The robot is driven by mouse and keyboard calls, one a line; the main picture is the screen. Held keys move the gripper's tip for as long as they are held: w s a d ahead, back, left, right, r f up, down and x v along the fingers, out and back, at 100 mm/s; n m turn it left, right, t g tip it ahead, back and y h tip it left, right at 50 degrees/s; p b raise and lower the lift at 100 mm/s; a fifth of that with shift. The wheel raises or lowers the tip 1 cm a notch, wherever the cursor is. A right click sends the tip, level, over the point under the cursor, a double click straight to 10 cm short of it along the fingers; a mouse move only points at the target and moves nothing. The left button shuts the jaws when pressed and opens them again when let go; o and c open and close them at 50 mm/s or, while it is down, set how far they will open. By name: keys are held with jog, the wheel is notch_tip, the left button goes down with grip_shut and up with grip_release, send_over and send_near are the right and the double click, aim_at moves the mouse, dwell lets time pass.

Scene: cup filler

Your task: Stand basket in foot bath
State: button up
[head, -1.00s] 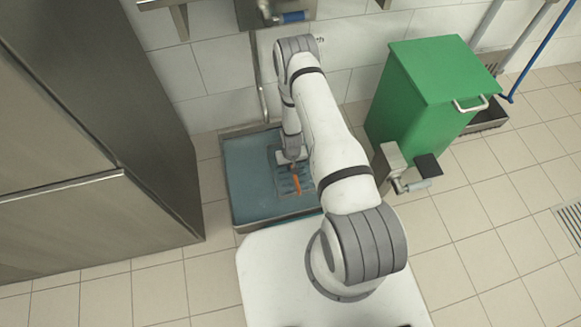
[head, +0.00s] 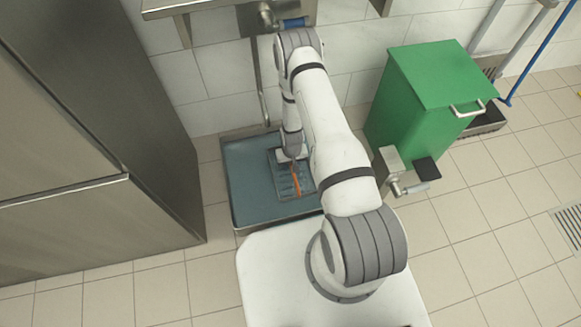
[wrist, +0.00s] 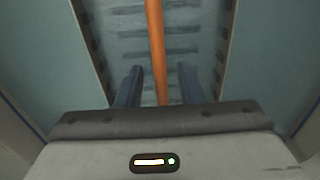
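The foot bath (head: 243,205) is a shallow teal tray on the floor by the wall. The basket (head: 282,184), a slatted grey-blue box with an orange handle (head: 296,184), sits within the bath's rim, toward its right side. My gripper (wrist: 158,82) is over the basket. In the wrist view the orange handle (wrist: 156,45) runs between my two dark fingers, with a gap on each side. The fingers are apart. The basket (wrist: 185,42) lies beneath, its slatted floor showing. My arm hides part of the basket and bath in the head view.
A green bin (head: 425,100) with a pedal stands right of my arm. A steel cabinet (head: 90,140) is close on the left. A steel sink (head: 280,12) hangs above the bath.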

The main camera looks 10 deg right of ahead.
jog(key=shift+r+p, duration=0.5)
jog(key=shift+r, duration=1.4)
